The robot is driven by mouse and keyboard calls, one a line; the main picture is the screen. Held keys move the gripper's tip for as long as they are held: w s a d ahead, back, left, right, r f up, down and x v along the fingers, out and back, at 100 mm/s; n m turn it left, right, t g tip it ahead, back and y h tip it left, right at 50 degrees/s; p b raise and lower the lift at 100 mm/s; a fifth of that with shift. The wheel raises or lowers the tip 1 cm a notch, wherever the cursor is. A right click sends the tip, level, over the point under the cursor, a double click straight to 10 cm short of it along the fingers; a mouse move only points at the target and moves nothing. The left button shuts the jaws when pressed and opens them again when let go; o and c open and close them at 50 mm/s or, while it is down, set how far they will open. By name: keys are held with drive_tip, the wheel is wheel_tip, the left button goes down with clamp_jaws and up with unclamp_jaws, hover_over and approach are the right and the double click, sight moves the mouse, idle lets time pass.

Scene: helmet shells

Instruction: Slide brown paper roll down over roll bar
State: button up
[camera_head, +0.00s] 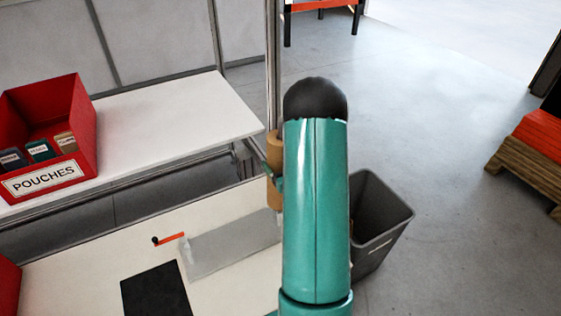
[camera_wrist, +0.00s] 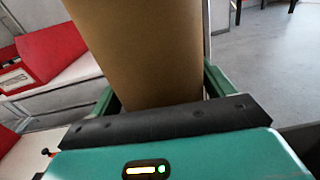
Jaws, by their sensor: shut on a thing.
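The brown paper roll (camera_head: 274,150) stands upright just left of my arm in the head view, partly hidden by it. In the wrist view the roll (camera_wrist: 145,45) fills the upper middle between my two green fingers. My gripper (camera_wrist: 160,92) is shut on the roll, with one finger on each side. In the head view only a small part of my gripper (camera_head: 277,182) shows. The roll's lower end appears above the workbench top. I cannot make out the roll bar; it may be hidden by the roll or my arm.
A red pouches bin (camera_head: 75,125) stands on the white shelf (camera_head: 190,125). The pale bench (camera_head: 225,210) holds a grey sheet (camera_head: 230,248), a black mat (camera_head: 157,290) and an orange handle (camera_head: 170,239). A grey waste bin (camera_head: 385,225) stands right of my arm.

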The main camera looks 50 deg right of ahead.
drive_tip(key=o, duration=1.6)
drive_tip(key=shift+s, duration=0.15)
drive_tip(key=shift+s+a, duration=0.1)
drive_tip(key=shift+s, duration=0.2)
drive_tip(key=v, duration=1.2)
drive_tip(key=shift+s, duration=0.4)
drive_tip(key=shift+a, duration=0.1)
